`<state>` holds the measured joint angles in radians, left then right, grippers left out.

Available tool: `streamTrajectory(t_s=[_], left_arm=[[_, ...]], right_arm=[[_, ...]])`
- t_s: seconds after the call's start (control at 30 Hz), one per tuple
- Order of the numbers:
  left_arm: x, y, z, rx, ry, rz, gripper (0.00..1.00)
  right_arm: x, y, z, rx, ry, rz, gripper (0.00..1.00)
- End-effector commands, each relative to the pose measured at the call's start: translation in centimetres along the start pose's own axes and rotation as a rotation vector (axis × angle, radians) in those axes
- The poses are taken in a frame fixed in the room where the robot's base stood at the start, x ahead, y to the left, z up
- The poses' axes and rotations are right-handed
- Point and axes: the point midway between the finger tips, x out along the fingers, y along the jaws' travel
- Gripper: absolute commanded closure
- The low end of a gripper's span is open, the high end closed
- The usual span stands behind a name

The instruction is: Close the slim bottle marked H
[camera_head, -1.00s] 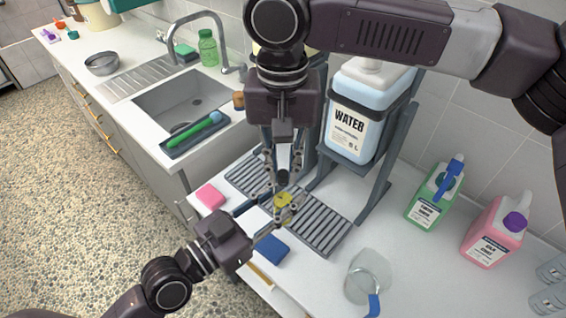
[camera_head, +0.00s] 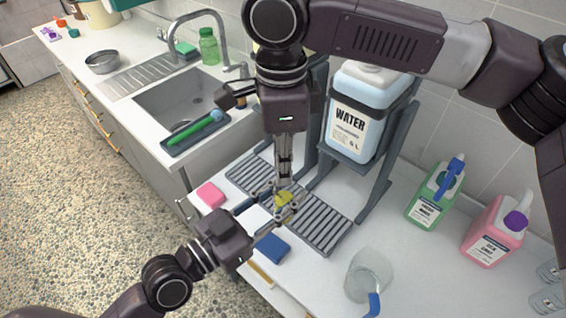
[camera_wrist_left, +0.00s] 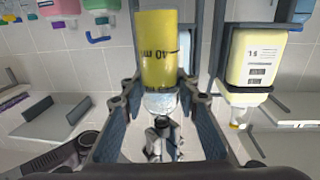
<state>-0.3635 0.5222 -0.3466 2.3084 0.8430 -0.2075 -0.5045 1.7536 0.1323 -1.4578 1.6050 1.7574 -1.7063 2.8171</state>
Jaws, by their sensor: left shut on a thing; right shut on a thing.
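The slim bottle (camera_head: 284,199) with a yellow label stands at the drying rack. In the left wrist view, which is upside down, it shows as a yellow-labelled body (camera_wrist_left: 157,50) with a clear shoulder; no letter H is readable. My left gripper (camera_head: 279,210) comes in from the lower left and is shut around the bottle. My right gripper (camera_head: 284,186) points down directly over the bottle's top, its fingers together; it also shows in the left wrist view (camera_wrist_left: 163,135). A cap between its fingers is hidden now, so I cannot tell whether it touches the neck.
A grey slatted rack (camera_head: 325,236) lies under the grippers. A water tank (camera_head: 357,115) on a stand is close behind. A pink sponge (camera_head: 210,194), a blue sponge (camera_head: 273,248) and a glass jug (camera_head: 369,274) are nearby. Green (camera_head: 432,200) and pink (camera_head: 495,230) jugs stand right.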

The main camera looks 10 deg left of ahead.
Motion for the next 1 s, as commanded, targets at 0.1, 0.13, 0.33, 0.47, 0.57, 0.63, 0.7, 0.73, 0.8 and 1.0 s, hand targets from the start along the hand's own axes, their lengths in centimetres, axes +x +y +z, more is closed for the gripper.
streamTrajectory(t_s=[0.1, 0.13, 0.33, 0.47, 0.57, 0.63, 0.7, 0.73, 0.8, 1.0], left_arm=[[0.01, 0.03, -0.04, 0.001, 0.0, 0.001, 1.0], [0.01, 0.03, -0.04, 0.001, 0.0, 0.001, 1.0], [0.02, 0.0, -0.03, 0.001, 0.0, 0.0, 1.0], [0.02, -0.02, -0.04, 0.0, 0.001, 0.0, 1.0], [0.01, -0.03, -0.05, 0.0, 0.001, -0.001, 1.0], [0.01, -0.04, -0.06, 0.0, 0.001, -0.001, 1.0], [0.0, -0.05, -0.06, 0.0, 0.001, -0.001, 1.0], [0.0, -0.05, -0.06, 0.0, 0.001, -0.001, 1.0], [0.0, -0.04, -0.07, 0.0, 0.001, -0.001, 1.0], [0.0, -0.01, -0.07, 0.0, 0.001, 0.0, 1.0]], right_arm=[[-0.19, 0.16, 0.29, 0.107, 0.006, -0.004, 0.93], [-0.18, 0.17, 0.3, 0.129, 0.006, -0.004, 0.93], [-0.12, 0.03, 0.08, 0.258, -0.002, -0.001, 0.93], [-0.09, -0.08, -0.07, 0.288, -0.004, -0.001, 0.93], [-0.06, -0.11, -0.14, 0.291, -0.004, 0.0, 0.93], [-0.07, -0.14, -0.18, 0.29, -0.003, -0.001, 0.93], [-0.07, -0.17, -0.21, 0.29, -0.002, -0.002, 0.93], [-0.07, -0.18, -0.22, 0.29, -0.002, -0.002, 0.85], [-0.07, -0.2, -0.24, 0.29, -0.002, -0.003, 0.77], [-0.08, -0.15, -0.14, 0.288, -0.004, -0.002, 0.68]])
